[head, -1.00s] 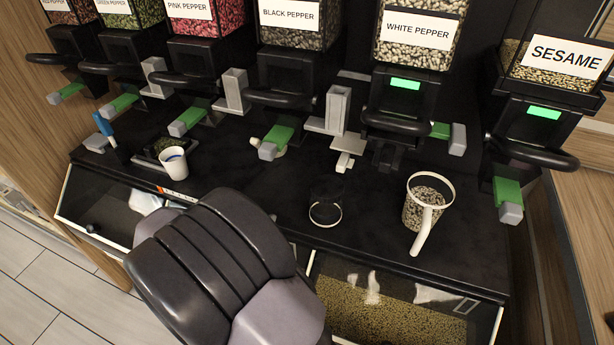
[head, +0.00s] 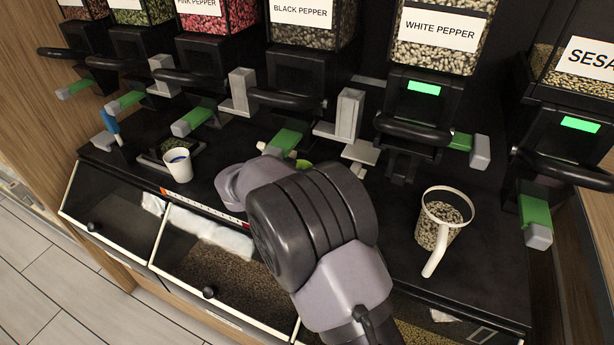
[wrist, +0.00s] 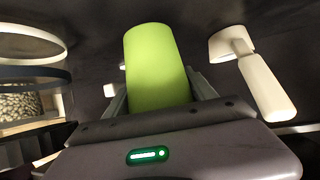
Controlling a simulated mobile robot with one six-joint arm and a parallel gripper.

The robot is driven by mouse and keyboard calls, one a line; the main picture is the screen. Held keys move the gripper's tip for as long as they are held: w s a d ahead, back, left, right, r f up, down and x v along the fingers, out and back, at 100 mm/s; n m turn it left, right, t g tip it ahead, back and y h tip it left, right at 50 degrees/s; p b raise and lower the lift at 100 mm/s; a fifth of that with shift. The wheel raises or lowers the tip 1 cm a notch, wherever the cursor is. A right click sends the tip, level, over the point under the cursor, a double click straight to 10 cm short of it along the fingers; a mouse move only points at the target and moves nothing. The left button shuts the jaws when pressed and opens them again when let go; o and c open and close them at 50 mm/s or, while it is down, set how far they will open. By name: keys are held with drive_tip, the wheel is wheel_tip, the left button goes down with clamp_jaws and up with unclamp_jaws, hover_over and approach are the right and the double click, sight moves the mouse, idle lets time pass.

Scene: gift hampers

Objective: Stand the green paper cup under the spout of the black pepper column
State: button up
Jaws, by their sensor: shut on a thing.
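The green paper cup (wrist: 158,68) is between the fingers of my gripper (wrist: 160,95) in the wrist view, and the gripper is shut on it. In the head view only a sliver of the cup (head: 304,164) shows behind my wrist; my fingers are hidden there. The black pepper column (head: 300,40) stands behind, with its label, black handle and green slider (head: 285,140). The cup is in front of this column, slightly right of the slider. Whether it touches the counter, or is right under the spout, I cannot tell.
A white-handled clear jug (head: 437,220) with white pepper stands to the right. A white cup (head: 178,165) stands at left on the dark counter (head: 225,150). Grey brackets (head: 345,115) stand between columns. Glass-fronted bins (head: 120,215) lie below the counter edge.

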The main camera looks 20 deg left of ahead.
drive_tip(key=shift+w+d+f+b, duration=0.1)
drive_tip(key=shift+w+f+b, duration=0.15)
drive_tip(key=shift+f, duration=0.2)
drive_tip(key=shift+w+d+f+b, duration=0.1)
drive_tip(key=shift+w+f+b, duration=0.1)
drive_tip(key=shift+f, duration=0.25)
drive_tip(key=shift+s+a+r, duration=0.1)
drive_tip(key=shift+r, duration=0.05)
drive_tip(key=o, duration=1.5)
drive_tip(key=shift+f, duration=0.2)
drive_tip(key=shift+c, duration=0.2)
drive_tip(key=shift+r, duration=0.15)
drive_tip(key=p+v, duration=0.3)
drive_tip(key=v, duration=0.9)
